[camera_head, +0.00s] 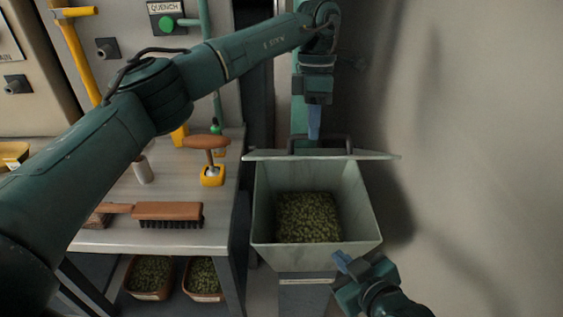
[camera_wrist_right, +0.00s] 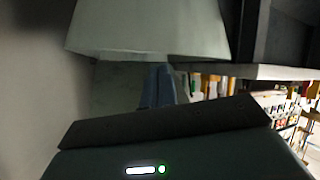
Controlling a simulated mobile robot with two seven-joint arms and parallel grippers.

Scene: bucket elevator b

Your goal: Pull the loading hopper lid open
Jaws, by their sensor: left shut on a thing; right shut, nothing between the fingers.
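The loading hopper (camera_head: 360,205) is an open-topped pale metal box with green pellets (camera_head: 307,217) inside. Its lid (camera_head: 270,155) shows nearly edge-on as a thin plate along the hopper's back edge, leaving the opening uncovered. A dark handle (camera_head: 349,142) rises behind the lid. My left gripper (camera_head: 314,136) points down from above, its blue fingers shut on the handle; the exact contact is small to see. My right gripper (camera_head: 342,260) is shut and empty by the hopper's front right corner. In the right wrist view its blue fingers (camera_wrist_right: 158,86) are below the hopper wall (camera_wrist_right: 150,30).
A workbench (camera_head: 225,185) stands on the left with a brush (camera_head: 168,211) and a brown-knobbed tool (camera_head: 206,142). Bins of pellets (camera_head: 150,277) sit beneath it. A bare wall (camera_head: 480,150) closes the right side. My left arm crosses above the bench.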

